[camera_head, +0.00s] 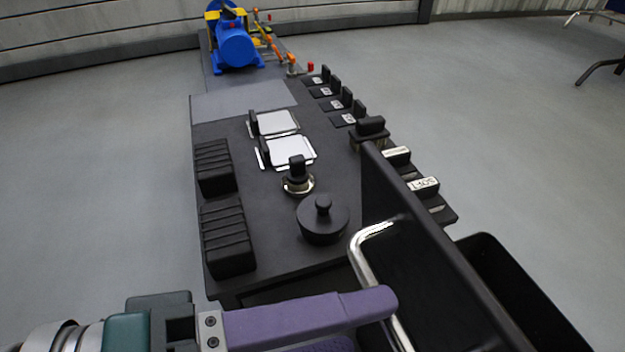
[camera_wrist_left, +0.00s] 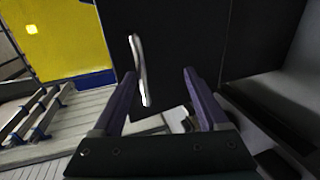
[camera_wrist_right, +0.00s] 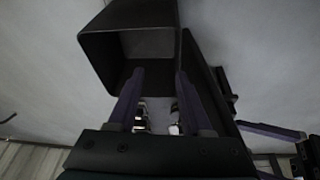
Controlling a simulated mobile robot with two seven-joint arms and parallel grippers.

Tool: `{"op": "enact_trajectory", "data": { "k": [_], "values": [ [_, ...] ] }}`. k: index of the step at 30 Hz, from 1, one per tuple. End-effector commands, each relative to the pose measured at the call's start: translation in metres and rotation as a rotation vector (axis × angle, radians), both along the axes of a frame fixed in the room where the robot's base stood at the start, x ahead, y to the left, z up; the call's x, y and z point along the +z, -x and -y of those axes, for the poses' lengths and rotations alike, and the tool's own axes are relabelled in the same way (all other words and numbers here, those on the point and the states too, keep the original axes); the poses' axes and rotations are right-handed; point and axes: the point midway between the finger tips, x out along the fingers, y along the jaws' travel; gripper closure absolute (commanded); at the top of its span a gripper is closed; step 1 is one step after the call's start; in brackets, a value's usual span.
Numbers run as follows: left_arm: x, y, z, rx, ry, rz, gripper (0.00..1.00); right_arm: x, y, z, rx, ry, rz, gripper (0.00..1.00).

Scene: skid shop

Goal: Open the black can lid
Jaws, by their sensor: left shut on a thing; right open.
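The black can (camera_head: 322,224), round with a knobbed lid (camera_head: 323,207), stands upright at the near end of the dark skid top, with the lid resting on it. My left gripper (camera_head: 382,303) is in front of and below the can, at a tall black panel (camera_head: 400,240) with a bent silver handle (camera_head: 375,234). The handle also shows between its fingers in the left wrist view (camera_wrist_left: 139,70). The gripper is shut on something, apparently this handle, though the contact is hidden. My right gripper (camera_wrist_right: 155,80) is open and empty in the right wrist view, facing an open black bin (camera_wrist_right: 110,55).
The bin also stands right of the panel in the head view (camera_head: 490,250). On the skid (camera_head: 225,130) are black ribbed blocks (camera_head: 228,238), a black-knobbed fitting (camera_head: 298,180), two white plates (camera_head: 290,152) and a blue motor (camera_head: 235,47). Grey floor (camera_head: 110,150) is clear at left.

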Motion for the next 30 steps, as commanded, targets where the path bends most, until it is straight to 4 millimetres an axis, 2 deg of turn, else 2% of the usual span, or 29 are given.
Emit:
{"op": "enact_trajectory", "data": {
  "k": [1,19,23,30],
  "values": [
    [-0.008,0.002,-0.002,-0.001,-0.017,-0.008,0.53,-0.001,0.0,0.0,0.0,0.0,0.0,0.5],
    [-0.005,0.003,-0.007,0.001,-0.018,-0.009,0.53,0.002,0.0,0.001,0.005,0.006,0.0,0.5],
    [0.002,0.009,-0.025,0.002,-0.019,-0.01,0.53,0.007,0.0,0.001,0.005,0.006,0.0,0.5],
    [0.019,0.023,-0.07,0.002,-0.013,-0.007,0.53,0.02,0.0,0.002,0.005,0.006,0.0,0.5]
  ]
}}
